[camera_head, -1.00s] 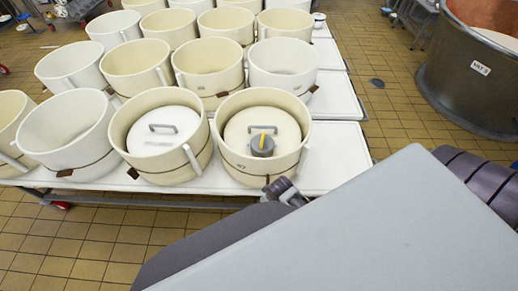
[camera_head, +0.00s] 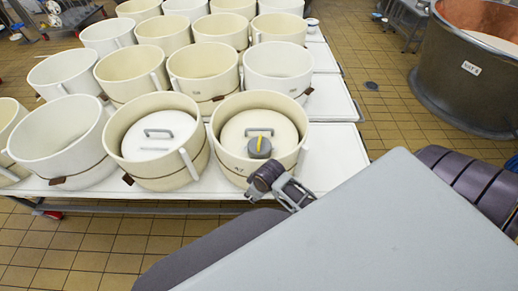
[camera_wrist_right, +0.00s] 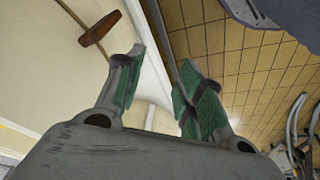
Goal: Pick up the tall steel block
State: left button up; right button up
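I cannot make out a tall steel block in either view. A small grey rounded object with a yellow stripe (camera_head: 259,147) is at the lid of the front right tub (camera_head: 239,177); I cannot tell whether it is the block. My right gripper (camera_head: 287,187) is beside the front of that tub, above the table edge, partly hidden by my arm. In the right wrist view, the gripper (camera_wrist_right: 160,88) has its two green-padded fingers apart with nothing between them. A cream tub wall (camera_wrist_right: 45,80) is left of the fingers. My left gripper is out of view.
Several cream tubs stand in rows on a white table (camera_head: 327,155). The front left lidded tub (camera_head: 118,140) stands beside the right one. A large copper vat (camera_head: 455,70) stands at the far right. Tiled floor (camera_head: 385,112) lies between. A pale grey surface blocks the lower right.

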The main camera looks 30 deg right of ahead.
jog(key=w+a+r+n+g+b, duration=0.2)
jog(key=w+r+n, duration=0.75)
jog(key=n, duration=0.65)
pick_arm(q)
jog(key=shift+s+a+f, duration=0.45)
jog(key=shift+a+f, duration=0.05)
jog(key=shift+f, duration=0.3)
pick_arm(e)
jog(key=w+d+r+n, duration=0.3)
jog(key=w+d+r, duration=0.1)
jog(key=d, duration=0.4)
jog(key=w+d+r+n+g+h, duration=0.1)
jog(key=w+d+r+n, duration=0.3)
jog(key=d, duration=0.3)
jog(key=shift+d+r, duration=0.35)
jog(key=shift+r, duration=0.2)
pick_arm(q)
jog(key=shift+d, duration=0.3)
pick_arm(e)
jog(key=shift+w+f, duration=0.1)
